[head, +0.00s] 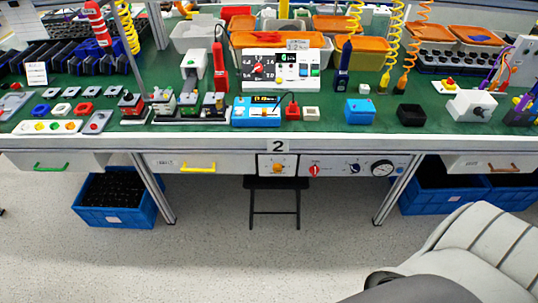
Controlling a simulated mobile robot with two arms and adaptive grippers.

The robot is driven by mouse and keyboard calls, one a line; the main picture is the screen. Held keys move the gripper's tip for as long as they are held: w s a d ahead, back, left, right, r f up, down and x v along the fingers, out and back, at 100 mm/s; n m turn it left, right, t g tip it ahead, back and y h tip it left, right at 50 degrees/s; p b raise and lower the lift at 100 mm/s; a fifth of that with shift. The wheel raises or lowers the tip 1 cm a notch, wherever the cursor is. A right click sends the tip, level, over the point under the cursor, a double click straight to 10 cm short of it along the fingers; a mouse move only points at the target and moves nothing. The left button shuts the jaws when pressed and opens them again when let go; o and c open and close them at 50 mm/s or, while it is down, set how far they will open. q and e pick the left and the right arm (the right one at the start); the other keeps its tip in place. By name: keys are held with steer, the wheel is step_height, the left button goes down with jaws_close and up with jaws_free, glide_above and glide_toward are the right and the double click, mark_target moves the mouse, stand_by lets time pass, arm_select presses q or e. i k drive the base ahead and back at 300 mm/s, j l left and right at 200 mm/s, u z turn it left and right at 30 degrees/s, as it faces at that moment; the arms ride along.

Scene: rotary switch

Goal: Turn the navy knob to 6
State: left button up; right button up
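A small dark blue knob (354,169), which looks like the navy one, sits on the light panel (335,166) under the front edge of the bench. It lies between a red knob (314,170) and a round dial gauge (382,168). Its pointer and any numbers around it are too small to read. Neither of my grippers is in view.
The green-topped bench (215,138) is crowded with devices, including a white unit (310,84) with a dial. Below are drawers with green, yellow and brown handles, a black stool (276,183) and blue crates (118,215). The floor in front is clear.

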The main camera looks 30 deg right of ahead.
mark_target(355, 168)
steer(key=z, duration=1.75)
